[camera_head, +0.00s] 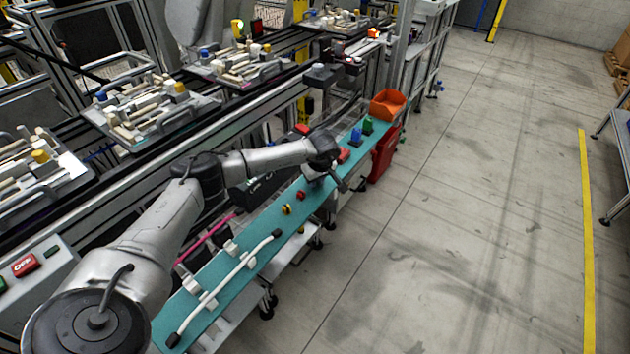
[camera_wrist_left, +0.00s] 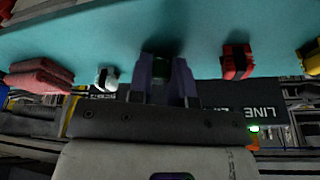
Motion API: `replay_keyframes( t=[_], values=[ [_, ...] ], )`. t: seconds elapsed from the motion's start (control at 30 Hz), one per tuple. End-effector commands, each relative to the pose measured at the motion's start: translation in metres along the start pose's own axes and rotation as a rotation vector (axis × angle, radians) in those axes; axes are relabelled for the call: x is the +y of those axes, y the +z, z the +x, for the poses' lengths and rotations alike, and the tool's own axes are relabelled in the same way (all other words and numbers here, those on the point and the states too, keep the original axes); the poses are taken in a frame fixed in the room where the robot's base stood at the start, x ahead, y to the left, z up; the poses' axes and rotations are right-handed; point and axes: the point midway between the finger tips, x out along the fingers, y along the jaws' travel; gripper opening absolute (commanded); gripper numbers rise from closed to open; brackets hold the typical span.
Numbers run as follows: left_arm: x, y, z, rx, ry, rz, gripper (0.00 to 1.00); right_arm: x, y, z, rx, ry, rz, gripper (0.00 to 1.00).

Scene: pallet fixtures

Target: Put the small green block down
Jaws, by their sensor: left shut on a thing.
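The small green block (camera_wrist_left: 161,65) shows dark between the two fingers of my left gripper (camera_wrist_left: 166,75) in the left wrist view. The fingers are shut on it, and they hide most of it. The teal work surface (camera_wrist_left: 150,25) lies right beyond the fingers; I cannot tell whether the block touches it. In the head view my left gripper (camera_head: 332,181) is over the teal strip, and the block in it cannot be made out. My right gripper is not in view.
A red block (camera_wrist_left: 237,62) and a yellow one (camera_wrist_left: 311,57) lie to the right in the wrist view; a white piece (camera_wrist_left: 107,77) and red pieces (camera_wrist_left: 38,76) to the left. In the head view, blue (camera_head: 356,137) and green (camera_head: 367,127) items stand near an orange bin (camera_head: 388,105).

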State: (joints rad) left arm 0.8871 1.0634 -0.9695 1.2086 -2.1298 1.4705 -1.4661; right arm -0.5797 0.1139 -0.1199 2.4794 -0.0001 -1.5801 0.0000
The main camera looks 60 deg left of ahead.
Motion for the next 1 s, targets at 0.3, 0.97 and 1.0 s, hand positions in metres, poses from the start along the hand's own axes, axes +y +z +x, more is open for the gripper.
replay_keyframes(
  t=[0.3,0.97,1.0],
  values=[
    [0.000,0.001,0.003,0.000,-0.001,0.000,0.26,0.001,0.000,0.000,0.000,0.002,-0.003,0.43],
    [0.000,-0.002,-0.025,0.000,0.001,0.001,0.44,0.003,-0.004,-0.013,-0.001,0.006,-0.007,0.43],
    [0.000,-0.002,-0.033,0.000,0.001,0.002,0.44,0.002,-0.005,-0.017,-0.001,0.005,-0.007,0.43]
  ],
)
